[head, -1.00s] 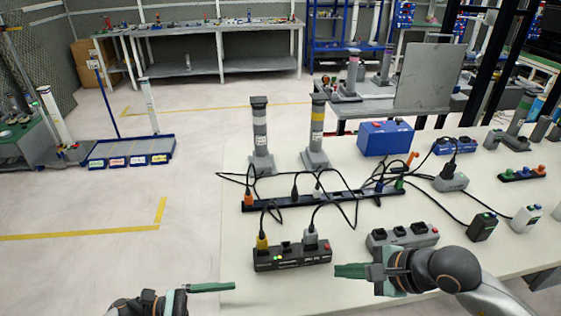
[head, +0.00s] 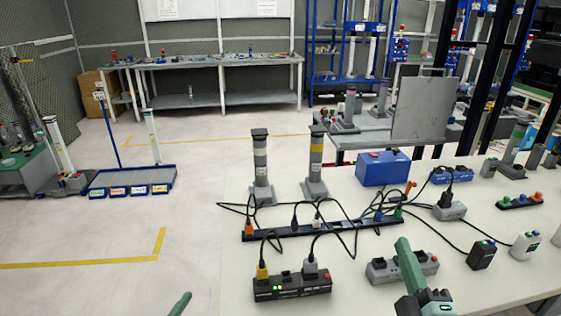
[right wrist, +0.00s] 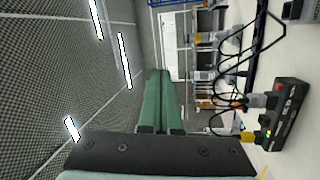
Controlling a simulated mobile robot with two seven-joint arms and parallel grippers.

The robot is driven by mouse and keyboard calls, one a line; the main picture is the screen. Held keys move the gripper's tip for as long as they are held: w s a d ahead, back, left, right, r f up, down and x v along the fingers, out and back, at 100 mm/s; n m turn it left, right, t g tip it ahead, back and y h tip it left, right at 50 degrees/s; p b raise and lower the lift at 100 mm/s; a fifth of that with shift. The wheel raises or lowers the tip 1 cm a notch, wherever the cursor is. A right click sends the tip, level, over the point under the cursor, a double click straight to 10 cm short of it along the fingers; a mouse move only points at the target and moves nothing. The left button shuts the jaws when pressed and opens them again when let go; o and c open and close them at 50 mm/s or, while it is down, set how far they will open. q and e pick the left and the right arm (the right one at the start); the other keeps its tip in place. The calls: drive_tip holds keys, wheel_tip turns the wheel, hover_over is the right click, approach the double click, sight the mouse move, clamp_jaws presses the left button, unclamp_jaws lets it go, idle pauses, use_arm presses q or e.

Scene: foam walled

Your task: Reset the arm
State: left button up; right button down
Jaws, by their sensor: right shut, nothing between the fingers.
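My right gripper (head: 404,250) is over the near part of the white table, in front of a grey power strip (head: 385,272), and hides part of it. Its green fingers point away and up. In the right wrist view the green fingers (right wrist: 157,100) lie together, shut with nothing between them. Of my left gripper (head: 182,303) only a green fingertip shows at the bottom edge, left of the table. The rest of it is out of view, and I cannot tell whether it is open.
A black power strip (head: 292,286) with two plugs stands on the white table (head: 235,292). Behind it are a long socket bar (head: 325,227) with loose cables, two striped posts (head: 260,165) (head: 315,160) and a blue box (head: 383,168).

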drive_tip(key=s+d+f+m+g+h, duration=0.35)
drive_tip(key=f+m+g, duration=0.3)
drive_tip(key=f, duration=0.35)
use_arm(q)
drive_tip(key=s+a+f+n+g+y, duration=0.1)
drive_tip(key=s+f+n+g, duration=0.1)
drive_tip(key=s+n+g, duration=0.65)
drive_tip(key=s+a+f+n+g, duration=0.15)
drive_tip(key=s+n, duration=0.45)
drive_tip(key=s, duration=0.7)
use_arm(e)
drive_tip(key=s+a+f+m+g+y, duration=0.25)
drive_tip(key=s+f+g, duration=0.25)
drive_tip(key=s+f, duration=0.35)
drive_tip(key=s+a+f+m+g+y, duration=0.1)
drive_tip(key=s+f+m+g, duration=0.35)
drive_tip(key=s+f, duration=0.35)
use_arm(q)
drive_tip(key=w+d+f+t+h+p, duration=0.1)
drive_tip(key=w+d+f+t, duration=0.3)
drive_tip(key=f, duration=0.5)
drive_tip(key=shift+d+f+t+h, duration=0.4)
drive_tip(key=shift+d+t, duration=0.2)
use_arm(e)
drive_tip(key=w+a+f+t+y, duration=0.2)
drive_tip(key=w+a+f+t, duration=0.1)
drive_tip(key=f, duration=0.5)
drive_tip(key=shift+w+a+f+t, duration=0.15)
drive_tip(key=shift+w+a+t, duration=0.15)
drive_tip(key=shift+a+t, duration=0.6)
